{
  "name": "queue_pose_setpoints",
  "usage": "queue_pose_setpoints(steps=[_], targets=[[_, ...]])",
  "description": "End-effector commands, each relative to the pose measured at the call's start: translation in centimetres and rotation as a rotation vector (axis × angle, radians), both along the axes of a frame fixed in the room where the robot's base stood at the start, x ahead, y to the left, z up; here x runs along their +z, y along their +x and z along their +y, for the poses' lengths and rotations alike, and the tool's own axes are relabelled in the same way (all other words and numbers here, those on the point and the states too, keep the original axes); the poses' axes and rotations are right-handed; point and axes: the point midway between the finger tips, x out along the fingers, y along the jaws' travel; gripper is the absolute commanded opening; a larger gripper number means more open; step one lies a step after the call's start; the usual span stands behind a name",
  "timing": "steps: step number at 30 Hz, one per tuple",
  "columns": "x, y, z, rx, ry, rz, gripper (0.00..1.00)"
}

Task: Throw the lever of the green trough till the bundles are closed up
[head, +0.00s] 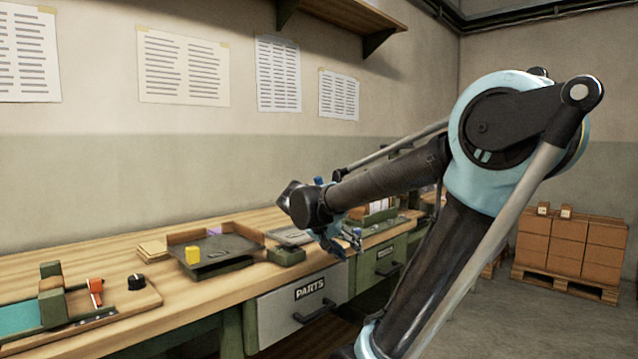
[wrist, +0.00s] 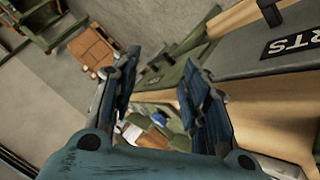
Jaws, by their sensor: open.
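My gripper (head: 338,243) hangs in front of the bench edge in the head view, above the parts drawer. In the wrist view its two blue-black fingers (wrist: 160,78) stand wide apart with nothing held between them. A green trough-like holder (head: 378,226) with pale and brown upright bundles (head: 378,208) stands on the bench just right of and behind the gripper, partly hidden by my arm. In the wrist view, pale, brown and blue items (wrist: 152,132) show low between the fingers, partly covered by the wrist. I cannot clearly make out the trough's lever.
A green fixture with an orange handle (head: 96,291) and a black knob (head: 136,282) stand further left. The PARTS drawer (head: 300,310) is below. Cartons (head: 570,245) stand on a pallet at right.

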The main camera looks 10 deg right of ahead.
Motion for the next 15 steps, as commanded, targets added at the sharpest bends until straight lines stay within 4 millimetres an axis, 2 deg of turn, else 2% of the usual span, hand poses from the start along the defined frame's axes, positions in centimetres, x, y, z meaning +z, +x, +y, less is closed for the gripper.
queue_pose_setpoints(steps=[3, 8, 15], targets=[[2.8, 3.2, 1.6, -0.03, -0.07, -0.106, 0.42], [6.5, 7.0, 4.1, -0.069, -0.151, -0.275, 0.42], [11.9, 12.0, 9.9, -0.101, -0.237, -0.567, 0.42]])
